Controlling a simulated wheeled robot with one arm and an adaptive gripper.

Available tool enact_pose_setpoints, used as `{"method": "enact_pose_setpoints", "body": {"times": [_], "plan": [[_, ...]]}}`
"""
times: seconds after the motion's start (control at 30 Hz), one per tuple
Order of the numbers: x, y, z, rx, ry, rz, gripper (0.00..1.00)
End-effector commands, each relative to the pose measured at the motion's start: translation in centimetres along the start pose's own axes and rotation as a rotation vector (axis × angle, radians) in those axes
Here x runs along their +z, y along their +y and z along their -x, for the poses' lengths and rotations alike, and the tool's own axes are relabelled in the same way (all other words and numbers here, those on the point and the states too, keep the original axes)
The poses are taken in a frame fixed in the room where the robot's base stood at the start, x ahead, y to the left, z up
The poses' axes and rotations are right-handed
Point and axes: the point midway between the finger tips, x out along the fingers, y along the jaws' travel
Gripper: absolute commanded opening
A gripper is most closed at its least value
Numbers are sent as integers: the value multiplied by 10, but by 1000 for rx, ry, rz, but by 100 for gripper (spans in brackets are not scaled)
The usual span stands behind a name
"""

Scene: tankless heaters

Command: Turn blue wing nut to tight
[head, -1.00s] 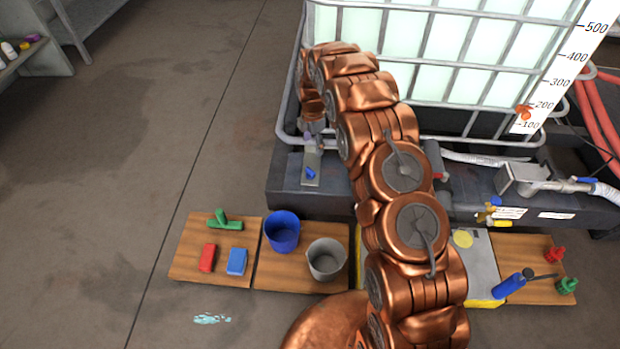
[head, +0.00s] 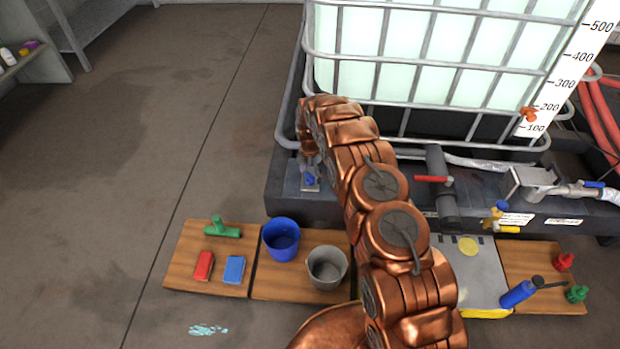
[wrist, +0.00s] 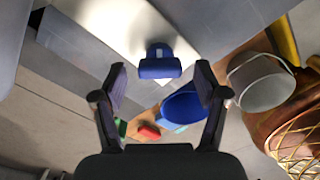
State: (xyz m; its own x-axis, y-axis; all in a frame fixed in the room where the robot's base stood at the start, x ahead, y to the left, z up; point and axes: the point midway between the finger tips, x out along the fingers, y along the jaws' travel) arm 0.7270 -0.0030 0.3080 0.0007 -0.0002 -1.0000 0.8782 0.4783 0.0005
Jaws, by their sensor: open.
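The blue wing nut (head: 310,180) is on a small grey plate at the left end of the dark pallet base, below the tank. In the wrist view the blue wing nut (wrist: 160,67) is centred just ahead of the fingertips. My gripper (wrist: 160,78) is open, with one dark finger on each side of the nut's line and nothing between them. In the head view my gripper (head: 308,163) is small, close above the nut and partly hidden by my arm. I cannot tell whether a finger touches the nut.
Wooden boards on the floor in front hold a blue bucket (head: 281,239), a grey bucket (head: 327,267), a red block (head: 204,266), a blue block (head: 234,269) and a green tool (head: 222,229). The caged tank (head: 440,62) stands behind.

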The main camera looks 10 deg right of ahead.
Motion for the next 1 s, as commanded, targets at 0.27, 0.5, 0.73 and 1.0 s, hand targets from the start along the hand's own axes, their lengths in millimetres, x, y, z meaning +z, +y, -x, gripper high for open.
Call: {"method": "enact_pose_setpoints", "body": {"times": [0.27,0.5,0.73,1.0], "plan": [[-1,0,-19,0,0,2,73],[-1,0,-19,0,0,1,66],[-1,0,-19,0,0,0,42],[0,0,-19,0,0,0,14]]}}
